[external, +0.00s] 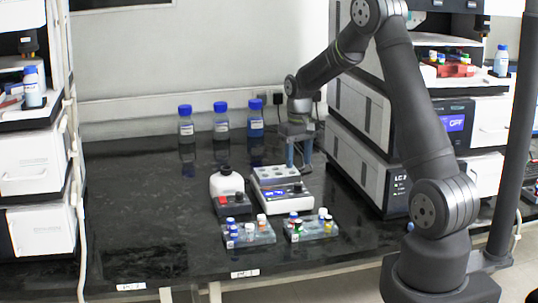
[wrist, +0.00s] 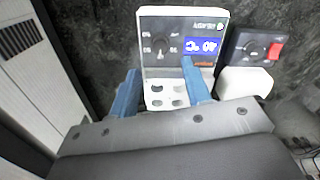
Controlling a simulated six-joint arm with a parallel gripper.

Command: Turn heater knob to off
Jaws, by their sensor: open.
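The heater (external: 283,190), a white block with a top of round wells, stands on the black bench in the middle of the external view. In the wrist view, its dark front panel (wrist: 180,27) carries a round dark knob (wrist: 162,46) with a dial scale and a lit blue display (wrist: 201,46). I cannot read the knob's setting. My gripper (external: 298,158) is above the back right of the heater, with its blue fingers pointing down. In the wrist view the fingers (wrist: 160,85) are apart with nothing between them, and the knob lies beyond them, untouched.
A small white-topped device with a red switch (external: 222,199) stands close left of the heater. Two tube racks (external: 250,238) (external: 312,233) stand in front. Blue-capped bottles (external: 220,125) line the back. Stacked instruments (external: 355,150) stand to the right. The bench's left side is clear.

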